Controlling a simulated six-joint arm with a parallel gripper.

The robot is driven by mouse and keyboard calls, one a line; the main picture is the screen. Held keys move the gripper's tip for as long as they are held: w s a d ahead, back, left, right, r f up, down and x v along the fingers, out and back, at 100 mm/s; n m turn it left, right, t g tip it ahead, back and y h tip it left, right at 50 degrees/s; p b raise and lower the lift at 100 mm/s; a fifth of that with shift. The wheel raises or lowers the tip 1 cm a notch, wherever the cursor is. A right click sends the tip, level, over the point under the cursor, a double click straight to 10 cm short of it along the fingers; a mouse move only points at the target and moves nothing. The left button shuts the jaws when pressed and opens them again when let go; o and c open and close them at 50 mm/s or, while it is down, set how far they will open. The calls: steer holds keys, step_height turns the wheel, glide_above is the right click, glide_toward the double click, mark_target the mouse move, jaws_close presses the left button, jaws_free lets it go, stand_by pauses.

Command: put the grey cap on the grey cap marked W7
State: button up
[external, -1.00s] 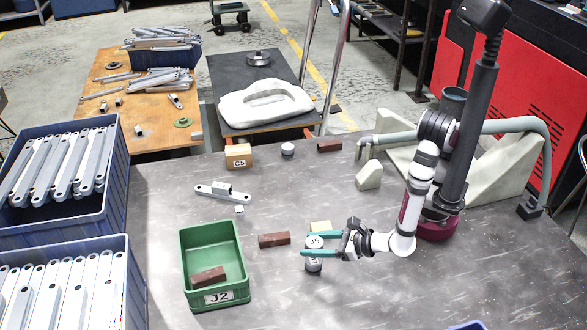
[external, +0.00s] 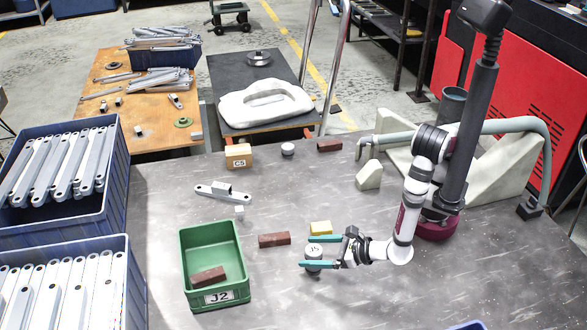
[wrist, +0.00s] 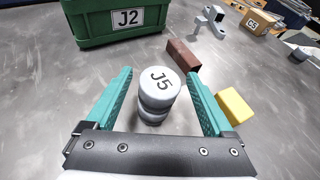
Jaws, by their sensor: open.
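A grey cap marked J5 (wrist: 160,82) stands upright on the table, also in the external view (external: 314,250). A second rounded grey part (wrist: 153,116) shows beneath it, like a stack of two; I cannot read a mark on the lower part. My gripper (external: 307,252) is open, with one teal finger on each side of the stack; in the wrist view, gaps show on both sides. Another grey cap (external: 288,148) stands alone at the back, beside the C5 block. I cannot read W7 on any cap.
A green bin marked J2 (external: 241,291) stands to the left, with a brown block inside. A brown block (external: 274,240) and a yellow block (external: 320,228) lie close to the stack. A bracket (external: 222,191) lies farther back.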

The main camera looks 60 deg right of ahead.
steer(key=v, duration=1.2)
steer(key=w+d+r+m+g+h, duration=0.25)
steer(key=w+d+m+h, duration=0.25)
steer(key=d+m, duration=0.35)
steer(key=w+d+r+m+g+h, duration=0.2)
steer(key=w+d+r+m+h, duration=0.25)
steer(key=d+m, duration=0.35)
steer(key=s+d+r+m+g, duration=0.25)
steer(key=d+m+g, duration=0.55)
steer(key=d+m, duration=0.45)
steer(key=s+r+m+y, duration=0.3)
steer(key=s+m+y, duration=0.3)
steer(key=m, duration=0.9)
steer(key=g+y, duration=0.1)
steer(key=y, duration=0.2)
